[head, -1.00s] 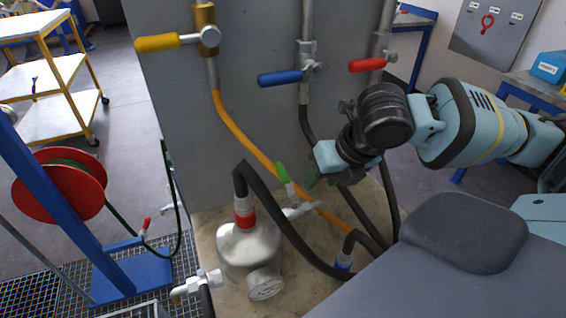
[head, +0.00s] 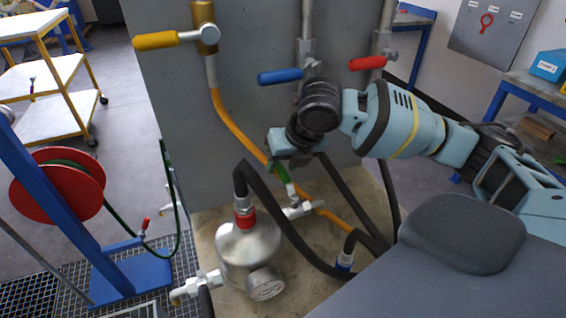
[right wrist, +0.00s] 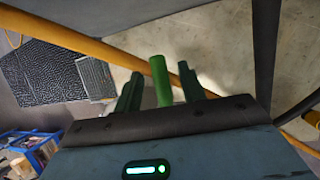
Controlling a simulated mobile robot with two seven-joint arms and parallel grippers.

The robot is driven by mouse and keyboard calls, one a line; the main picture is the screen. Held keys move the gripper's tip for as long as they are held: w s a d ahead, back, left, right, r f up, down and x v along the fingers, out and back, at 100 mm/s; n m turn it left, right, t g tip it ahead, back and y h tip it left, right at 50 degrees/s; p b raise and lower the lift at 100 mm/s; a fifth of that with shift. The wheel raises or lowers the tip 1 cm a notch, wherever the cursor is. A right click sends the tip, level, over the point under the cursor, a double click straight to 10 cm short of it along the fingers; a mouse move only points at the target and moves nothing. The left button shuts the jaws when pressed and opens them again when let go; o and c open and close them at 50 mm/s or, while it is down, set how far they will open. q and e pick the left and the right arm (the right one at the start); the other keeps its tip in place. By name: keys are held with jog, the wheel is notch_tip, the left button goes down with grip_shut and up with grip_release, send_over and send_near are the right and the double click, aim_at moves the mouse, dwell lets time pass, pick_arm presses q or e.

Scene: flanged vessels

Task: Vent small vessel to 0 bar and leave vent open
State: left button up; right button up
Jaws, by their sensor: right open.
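The small steel vessel (head: 249,248) stands on a tan base at the lower middle of the head view. Its round gauge (head: 266,286) faces up and forward, but the reading is too small to tell. A valve with a green lever (head: 283,175) sits on a side pipe (head: 301,210) to the vessel's right. My right gripper (head: 279,167) is directly over the green lever and partly hides it. In the right wrist view the green lever (right wrist: 161,82) stands between the two open dark fingers, with gaps on both sides. My left gripper is not in view.
A black hose (head: 285,225) arches from the vessel's red collar (head: 245,217). An orange hose (head: 236,131) runs behind the green lever. Yellow (head: 157,40), blue (head: 281,77) and red (head: 367,63) levers are on the grey panel (head: 255,110) above. A pipe fitting (head: 200,284) juts out left.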

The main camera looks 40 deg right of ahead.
grip_shut()
dwell(0.5)
